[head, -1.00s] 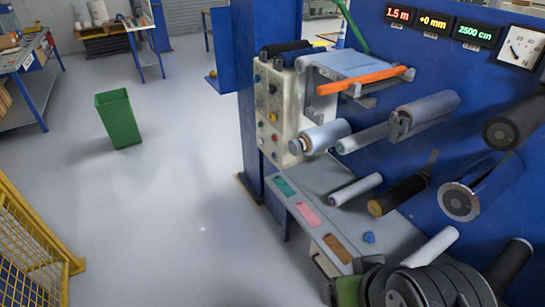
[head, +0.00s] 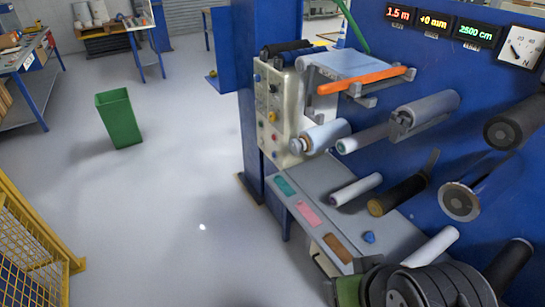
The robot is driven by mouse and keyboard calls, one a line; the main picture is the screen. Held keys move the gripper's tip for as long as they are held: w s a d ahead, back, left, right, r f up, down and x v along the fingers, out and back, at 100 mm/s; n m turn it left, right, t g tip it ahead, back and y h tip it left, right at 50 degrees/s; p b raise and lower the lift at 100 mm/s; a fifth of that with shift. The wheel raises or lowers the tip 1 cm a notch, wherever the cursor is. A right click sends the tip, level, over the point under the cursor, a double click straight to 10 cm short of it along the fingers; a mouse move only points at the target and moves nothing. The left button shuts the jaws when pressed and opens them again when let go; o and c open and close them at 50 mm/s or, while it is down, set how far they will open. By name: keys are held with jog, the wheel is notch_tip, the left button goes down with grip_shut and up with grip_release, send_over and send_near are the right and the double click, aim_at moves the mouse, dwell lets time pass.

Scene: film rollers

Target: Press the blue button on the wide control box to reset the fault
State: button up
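A beige control box (head: 268,118) with several coloured buttons and knobs is fixed to the blue machine, left of its rollers. A small blue button (head: 257,78) appears near its upper left; it is too small to make out well. A yellow button (head: 273,117) and a red button (head: 274,137) sit lower on the same face. I cannot tell from this view whether this is the wide control box of the task. My gripper does not show in the head view.
A grey shelf (head: 322,205) with coloured inlays and a small blue object (head: 369,237) juts out below the rollers. A green bin (head: 119,118) stands on open floor at left. A yellow mesh fence (head: 35,250) edges the lower left. Dark rounded parts fill the lower right.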

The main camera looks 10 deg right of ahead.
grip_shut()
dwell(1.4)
